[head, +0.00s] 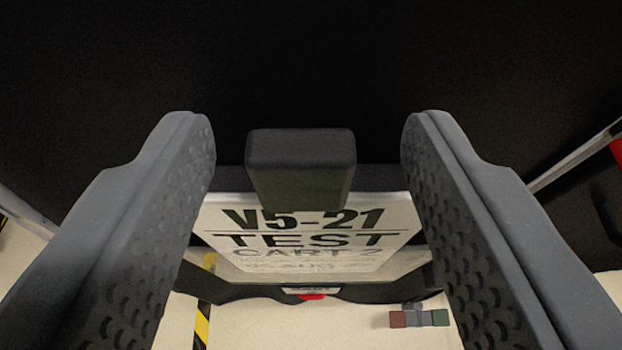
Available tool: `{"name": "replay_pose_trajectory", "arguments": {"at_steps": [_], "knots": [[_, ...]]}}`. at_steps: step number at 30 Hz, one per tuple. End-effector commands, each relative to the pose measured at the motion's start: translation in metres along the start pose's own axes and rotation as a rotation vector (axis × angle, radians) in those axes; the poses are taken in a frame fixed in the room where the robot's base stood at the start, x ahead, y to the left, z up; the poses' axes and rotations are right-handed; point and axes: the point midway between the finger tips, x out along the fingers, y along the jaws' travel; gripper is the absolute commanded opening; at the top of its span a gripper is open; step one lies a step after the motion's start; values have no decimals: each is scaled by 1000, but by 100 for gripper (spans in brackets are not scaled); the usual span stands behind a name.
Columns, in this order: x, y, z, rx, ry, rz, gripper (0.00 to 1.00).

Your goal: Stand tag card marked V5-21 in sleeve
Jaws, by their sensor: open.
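My gripper (308,140) is open, with one grey dimpled finger on each side of the picture. Between the fingers is a dark block (300,160), with a clear gap to each finger. Below the block is the white tag card (300,238), printed V5-21, TEST and CART 2. The block hides part of the card's upper edge; I cannot tell for certain whether they are joined. The card's lower part lies behind a clear, see-through strip that looks like the sleeve (428,270). The lowest print is faint and hard to read.
A black cover fills the upper picture behind the card. Below are a pale floor (270,325), a yellow and black striped strip (202,325) and small coloured blocks (418,318). A pale rail (575,155) and a red part (616,150) show at right.

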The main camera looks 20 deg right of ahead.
Motion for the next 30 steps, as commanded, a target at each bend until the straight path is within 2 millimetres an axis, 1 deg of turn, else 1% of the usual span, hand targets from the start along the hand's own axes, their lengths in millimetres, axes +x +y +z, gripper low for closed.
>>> {"name": "replay_pose_trajectory", "arguments": {"at_steps": [9, 23, 30], "knots": [[-42, 0, 0, 0, 1, 0, 50], [-99, 0, 0, 0, 4, -1, 50], [-113, 0, 3, -1, 6, -1, 50]]}}
